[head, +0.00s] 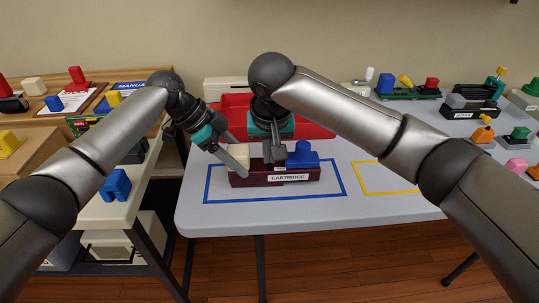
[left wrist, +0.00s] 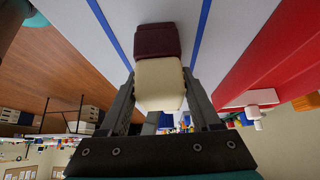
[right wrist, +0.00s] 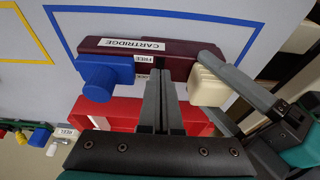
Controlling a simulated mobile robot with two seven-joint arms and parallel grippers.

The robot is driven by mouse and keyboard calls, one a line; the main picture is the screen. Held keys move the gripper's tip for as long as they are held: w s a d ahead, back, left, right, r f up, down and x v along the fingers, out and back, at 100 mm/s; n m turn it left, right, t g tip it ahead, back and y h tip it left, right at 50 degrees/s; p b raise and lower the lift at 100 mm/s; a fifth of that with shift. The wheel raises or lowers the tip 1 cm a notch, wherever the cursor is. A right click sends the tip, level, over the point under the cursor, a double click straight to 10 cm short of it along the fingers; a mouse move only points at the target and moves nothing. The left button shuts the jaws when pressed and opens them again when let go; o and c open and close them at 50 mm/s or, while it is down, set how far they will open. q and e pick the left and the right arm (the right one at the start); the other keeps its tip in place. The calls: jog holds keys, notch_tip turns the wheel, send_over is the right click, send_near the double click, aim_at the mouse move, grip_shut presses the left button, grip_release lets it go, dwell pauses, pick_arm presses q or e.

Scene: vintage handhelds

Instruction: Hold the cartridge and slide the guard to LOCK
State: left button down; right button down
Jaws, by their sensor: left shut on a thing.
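The dark maroon cartridge (head: 240,181), labelled CARTRIDGE, lies inside the blue outline on the grey table. A cream block (head: 238,152) is at its left end and the blue guard (head: 303,157) is on its right part. My left gripper (left wrist: 158,84) is shut on the cream block, one finger on each side. My right gripper (right wrist: 162,76) has its fingers together and empty, over the middle of the cartridge between the cream block and the blue guard (right wrist: 105,76). A FREE label (right wrist: 145,59) shows beside the guard.
A red tray (head: 312,131) is behind the cartridge. A yellow outline (head: 385,191) to the right is empty. Devices and coloured blocks fill the table's far right. A side table with a blue block (head: 115,185) is at left.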

pick_arm(q)
jog(key=shift+s+a+f, duration=0.1)
jog(key=shift+s+f, duration=0.05)
jog(key=shift+f, duration=0.2)
pick_arm(e)
jog(key=shift+s, duration=0.1)
jog(key=shift+s+r, duration=0.1)
jog(key=shift+s, duration=0.4)
notch_tip(320, 180, up, 8)
dwell(0.3)
pick_arm(q)
jog(key=shift+c, duration=2.1)
grip_release()
jog(key=o, duration=0.4)
jog(key=shift+r, duration=0.2)
jog(key=shift+r, duration=0.1)
